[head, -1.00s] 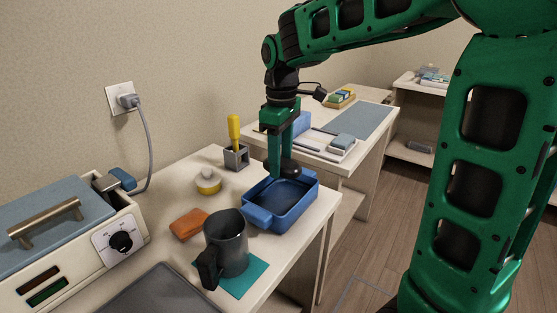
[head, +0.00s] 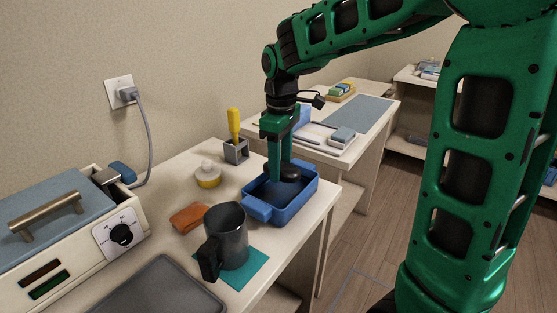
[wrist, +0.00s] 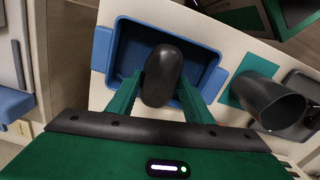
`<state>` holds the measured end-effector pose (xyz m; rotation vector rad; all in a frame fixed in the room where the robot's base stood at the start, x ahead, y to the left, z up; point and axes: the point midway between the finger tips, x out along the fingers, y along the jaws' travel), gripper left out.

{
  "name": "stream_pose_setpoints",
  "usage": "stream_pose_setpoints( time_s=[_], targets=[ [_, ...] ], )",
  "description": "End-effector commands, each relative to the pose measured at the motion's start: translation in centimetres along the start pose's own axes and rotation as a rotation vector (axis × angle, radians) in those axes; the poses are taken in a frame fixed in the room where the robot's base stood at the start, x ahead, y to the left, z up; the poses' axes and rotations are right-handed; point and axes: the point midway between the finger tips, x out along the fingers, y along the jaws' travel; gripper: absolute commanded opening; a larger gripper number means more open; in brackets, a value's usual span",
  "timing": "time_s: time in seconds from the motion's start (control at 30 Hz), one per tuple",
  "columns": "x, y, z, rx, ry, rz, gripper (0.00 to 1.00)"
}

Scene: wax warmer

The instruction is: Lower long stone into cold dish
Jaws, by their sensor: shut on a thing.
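The long stone (wrist: 162,75) is dark, smooth and oval. My gripper (wrist: 161,95) is shut on it, with one green finger on each side. In the head view the stone (head: 291,172) is at the fingertips, over the far part of the cold dish, at about rim height. The cold dish (head: 292,208) is a blue rectangular tray with side handles, standing near the counter's right edge. Its rim (wrist: 212,48) surrounds the stone in the wrist view. I cannot tell whether the stone touches the dish floor, as the stone and fingers cover part of it.
A dark mug (head: 228,238) on a teal mat (head: 246,273) stands close in front of the dish. An orange block (head: 189,217), a yellow-based pot (head: 208,176) and a grey holder (head: 236,152) stand to its left. The wax warmer (head: 60,235) is at the far left.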

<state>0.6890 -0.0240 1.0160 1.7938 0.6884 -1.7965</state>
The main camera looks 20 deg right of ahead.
Motion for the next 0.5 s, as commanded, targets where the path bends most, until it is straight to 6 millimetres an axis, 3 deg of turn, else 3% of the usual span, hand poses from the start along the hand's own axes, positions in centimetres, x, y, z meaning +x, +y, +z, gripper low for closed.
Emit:
stream_pose_setpoints(
  time_s=[0.5],
  targets=[
    [2.1, 0.0, 0.0, 0.0, 0.001, 0.0, 0.14]
  ],
)
